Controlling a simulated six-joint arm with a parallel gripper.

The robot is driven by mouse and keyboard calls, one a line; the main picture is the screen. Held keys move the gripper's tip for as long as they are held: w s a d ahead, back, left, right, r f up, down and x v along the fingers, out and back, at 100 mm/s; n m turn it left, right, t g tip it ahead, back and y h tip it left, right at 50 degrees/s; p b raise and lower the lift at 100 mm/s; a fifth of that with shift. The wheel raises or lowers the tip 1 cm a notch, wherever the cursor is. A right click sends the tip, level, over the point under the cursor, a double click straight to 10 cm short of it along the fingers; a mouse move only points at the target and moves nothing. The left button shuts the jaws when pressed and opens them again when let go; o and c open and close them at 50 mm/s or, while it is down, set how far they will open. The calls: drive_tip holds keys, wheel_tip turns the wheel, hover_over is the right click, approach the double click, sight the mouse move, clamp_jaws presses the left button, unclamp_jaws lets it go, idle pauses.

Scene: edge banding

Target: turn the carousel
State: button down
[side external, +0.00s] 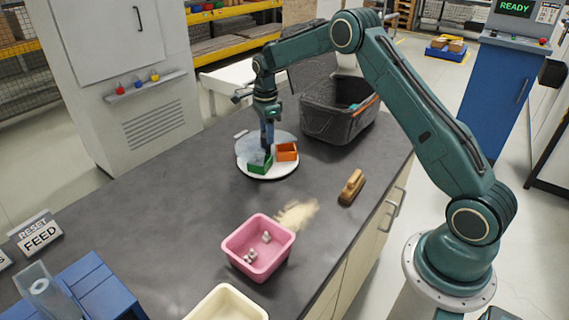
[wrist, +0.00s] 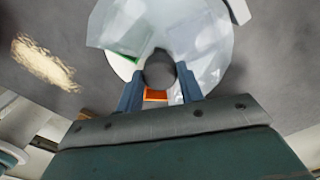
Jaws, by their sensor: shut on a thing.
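The carousel (side external: 285,170) is a round white turntable on the dark bench, carrying a green bin (side external: 259,165), an orange bin (side external: 287,151) and clear, pale covers or bins towards the back left. In the wrist view its white disc (wrist: 205,35) fills the top middle. My gripper (side external: 267,146) reaches down over the middle of the disc. In the wrist view its two blue-grey fingers close on either side of a dark round knob (wrist: 159,70) at the centre. A strip of the orange bin (wrist: 156,95) shows between the fingers, and a green edge (wrist: 124,56) shows to the left.
A black crate (side external: 325,122) stands close behind right of the carousel. A wooden brush (side external: 352,186), a sawdust pile (side external: 297,213) and a pink bin (side external: 252,265) with small grey pieces lie nearer the front. Bare bench lies left of the carousel.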

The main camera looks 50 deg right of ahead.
drive_tip(key=m, duration=0.6)
drive_tip(key=shift+r, duration=0.1)
drive_tip(key=m, duration=0.6)
idle(0.5)
drive_tip(key=c, duration=0.9)
unclamp_jaws()
drive_tip(key=shift+r, duration=0.1)
wheel_tip(320, 180, up, 14)
drive_tip(key=shift+f, duration=0.2)
